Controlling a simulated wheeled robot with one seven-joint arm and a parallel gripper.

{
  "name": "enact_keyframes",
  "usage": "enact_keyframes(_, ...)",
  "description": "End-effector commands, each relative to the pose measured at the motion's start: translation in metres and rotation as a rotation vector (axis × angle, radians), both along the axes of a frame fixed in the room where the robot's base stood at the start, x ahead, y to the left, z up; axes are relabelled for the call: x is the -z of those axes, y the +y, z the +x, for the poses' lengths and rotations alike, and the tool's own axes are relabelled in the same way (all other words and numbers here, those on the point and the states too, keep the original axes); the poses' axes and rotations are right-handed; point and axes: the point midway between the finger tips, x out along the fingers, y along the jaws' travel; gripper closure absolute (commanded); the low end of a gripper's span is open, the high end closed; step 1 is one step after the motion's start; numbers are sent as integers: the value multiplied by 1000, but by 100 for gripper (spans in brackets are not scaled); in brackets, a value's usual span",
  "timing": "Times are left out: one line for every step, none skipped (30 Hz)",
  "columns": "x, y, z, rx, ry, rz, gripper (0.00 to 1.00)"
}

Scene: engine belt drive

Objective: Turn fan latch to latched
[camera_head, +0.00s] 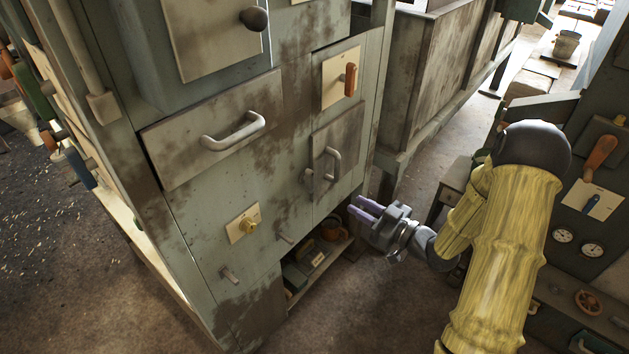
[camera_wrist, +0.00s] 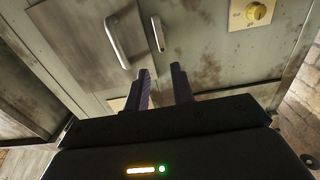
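A small grey door panel (camera_head: 345,145) with a curved pale handle (camera_head: 333,163) is on the front of the grey cabinet. A short latch (camera_head: 308,176) sits just left of the door; no readable label marks it as the fan latch. In the wrist view the handle (camera_wrist: 117,42) and the latch (camera_wrist: 158,33) stand side by side, both roughly lengthwise in the picture. My gripper (camera_head: 357,206) is open and empty, low and to the right of the door. In the wrist view its purple fingers (camera_wrist: 161,72) are apart, with the latch beyond their tips.
The cabinet also has a yellow knob (camera_head: 250,226), an orange lever (camera_head: 351,79), a drawer handle (camera_head: 233,131) and two short pegs. A low shelf (camera_head: 318,270) with boxes is beneath. A second panel with an orange lever (camera_head: 602,151) stands at right.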

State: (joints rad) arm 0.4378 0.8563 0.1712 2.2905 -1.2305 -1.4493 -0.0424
Motion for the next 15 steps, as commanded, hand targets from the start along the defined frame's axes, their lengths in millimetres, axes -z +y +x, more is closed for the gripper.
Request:
enact_keyframes(0,8,4,-6,-1,1,75)
enact_keyframes(0,12,8,-5,-1,1,75)
enact_keyframes(0,18,12,-6,-1,0,75)
enact_keyframes(0,22,16,-5,-1,1,75)
enact_keyframes(0,26,18,-5,-1,1,75)
enact_keyframes(0,32,23,-4,0,1,75)
enact_keyframes(0,36,26,-5,-1,1,75)
enact_keyframes(0,40,30,-5,0,0,75)
enact_keyframes(0,46,34,-4,-1,1,75)
enact_keyframes(0,50,37,-5,-1,1,75)
enact_keyframes(0,54,40,-4,-1,1,75)
enact_keyframes(1,60,45,-4,0,0,75)
enact_keyframes(1,64,48,-5,0,0,75)
enact_keyframes(0,68,51,-4,-1,1,75)
enact_keyframes(0,74,55,-4,0,1,75)
